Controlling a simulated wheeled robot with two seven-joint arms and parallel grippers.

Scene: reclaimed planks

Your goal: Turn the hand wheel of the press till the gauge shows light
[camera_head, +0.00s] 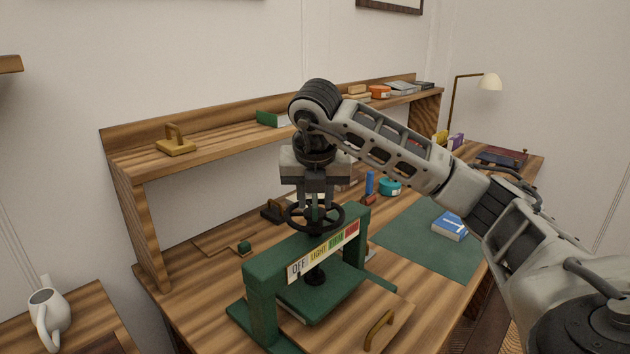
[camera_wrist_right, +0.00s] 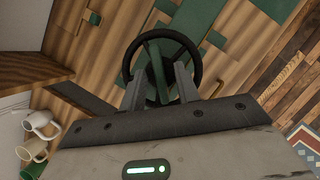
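My right gripper (camera_head: 315,200) points down over the wheel. In the right wrist view its fingers (camera_wrist_right: 160,84) are apart, reaching within the ring; contact is unclear. My left gripper is not in view.
A brass-handled board (camera_head: 380,332) lies in front of the press. A green mat (camera_head: 410,240) with a blue book (camera_head: 450,226) is to the right. A raised shelf (camera_head: 220,134) runs behind. A white jug (camera_head: 47,314) stands at the lower left.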

